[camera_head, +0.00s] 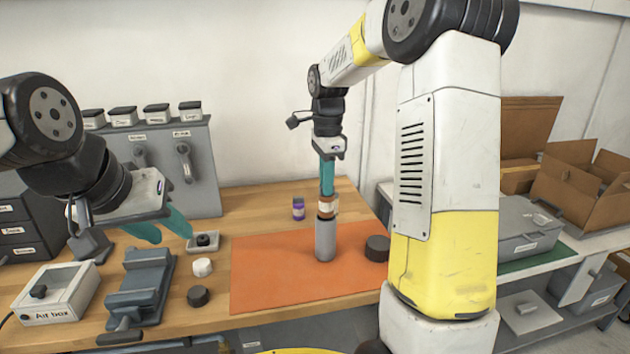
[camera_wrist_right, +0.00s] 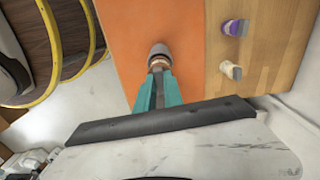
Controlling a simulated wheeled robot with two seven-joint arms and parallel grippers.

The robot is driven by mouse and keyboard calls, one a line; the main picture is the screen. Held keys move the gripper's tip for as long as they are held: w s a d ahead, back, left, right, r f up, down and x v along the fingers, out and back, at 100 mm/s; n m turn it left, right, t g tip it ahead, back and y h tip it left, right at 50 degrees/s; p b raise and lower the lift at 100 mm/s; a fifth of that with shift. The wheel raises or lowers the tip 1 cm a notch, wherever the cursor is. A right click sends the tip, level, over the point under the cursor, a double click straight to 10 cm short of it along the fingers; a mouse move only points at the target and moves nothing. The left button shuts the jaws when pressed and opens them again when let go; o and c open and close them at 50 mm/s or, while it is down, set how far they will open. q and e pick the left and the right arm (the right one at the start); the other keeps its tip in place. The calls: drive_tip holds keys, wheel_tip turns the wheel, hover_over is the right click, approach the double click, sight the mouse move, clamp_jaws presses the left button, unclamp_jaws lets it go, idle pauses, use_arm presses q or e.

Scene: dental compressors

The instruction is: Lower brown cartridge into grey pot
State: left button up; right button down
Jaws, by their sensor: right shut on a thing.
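My right gripper (camera_head: 327,190) points straight down over the orange mat, its teal fingers shut on the brown cartridge (camera_head: 325,210). The grey pot (camera_head: 325,242), a tall cylinder, stands upright on the mat directly below. The cartridge's lower end is at the pot's dark top rim; I cannot tell how far it is inside. In the right wrist view, the gripper (camera_wrist_right: 158,95) is in line with the pot (camera_wrist_right: 159,49), and the fingers hide most of the cartridge (camera_wrist_right: 158,63). My left gripper (camera_head: 162,228) is at the left, empty, its teal fingers apart.
The orange mat (camera_head: 270,283) lies on the wooden bench. A dark round piece (camera_head: 377,248) stands right of the pot. A purple jar (camera_head: 298,208) and a white-labelled jar (camera_wrist_right: 231,70) stand behind. A grey-blue fixture (camera_head: 140,285) and air box (camera_head: 55,295) are at left.

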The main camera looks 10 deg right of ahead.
sight(326, 203)
drive_tip(key=shift+f, duration=2.95)
drive_tip(key=shift+f, duration=0.2)
drive_tip(key=c, duration=1.4)
unclamp_jaws()
